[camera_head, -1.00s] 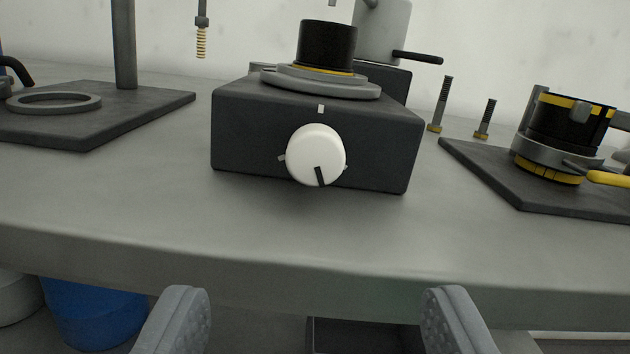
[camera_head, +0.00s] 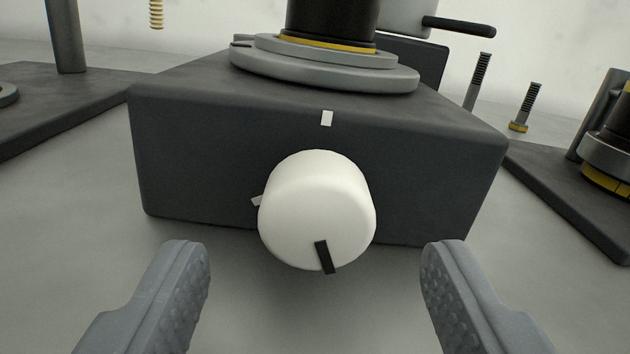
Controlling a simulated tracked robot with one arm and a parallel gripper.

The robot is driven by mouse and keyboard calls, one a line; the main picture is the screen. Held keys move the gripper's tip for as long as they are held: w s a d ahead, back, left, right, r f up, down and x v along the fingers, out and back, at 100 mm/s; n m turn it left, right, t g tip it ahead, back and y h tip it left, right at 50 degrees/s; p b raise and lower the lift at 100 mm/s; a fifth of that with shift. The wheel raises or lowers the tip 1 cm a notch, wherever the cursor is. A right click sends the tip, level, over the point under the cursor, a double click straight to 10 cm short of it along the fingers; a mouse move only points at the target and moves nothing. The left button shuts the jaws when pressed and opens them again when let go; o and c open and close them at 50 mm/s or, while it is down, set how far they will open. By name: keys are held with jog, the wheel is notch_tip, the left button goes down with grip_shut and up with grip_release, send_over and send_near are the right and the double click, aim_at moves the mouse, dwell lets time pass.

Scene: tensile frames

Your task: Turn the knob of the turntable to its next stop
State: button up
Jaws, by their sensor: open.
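The turntable is a dark grey box (camera_head: 190,150) with a round grey plate (camera_head: 325,75) on top. A black cylinder with a yellow ring (camera_head: 330,25) stands on the plate. On the box's front face is a white round knob (camera_head: 312,205). The knob's black pointer mark (camera_head: 325,257) points down and slightly right.
A dark base plate with a post (camera_head: 66,40) stands at the left. Two upright bolts (camera_head: 478,80) stand at the back right. Another dark plate (camera_head: 570,195) with a black and yellow fixture (camera_head: 610,150) is at the right. The grey bench (camera_head: 70,230) is clear in front.

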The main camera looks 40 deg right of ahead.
aim_at(317, 211)
jog(key=shift+x, duration=1.35)
jog(key=c, duration=1)
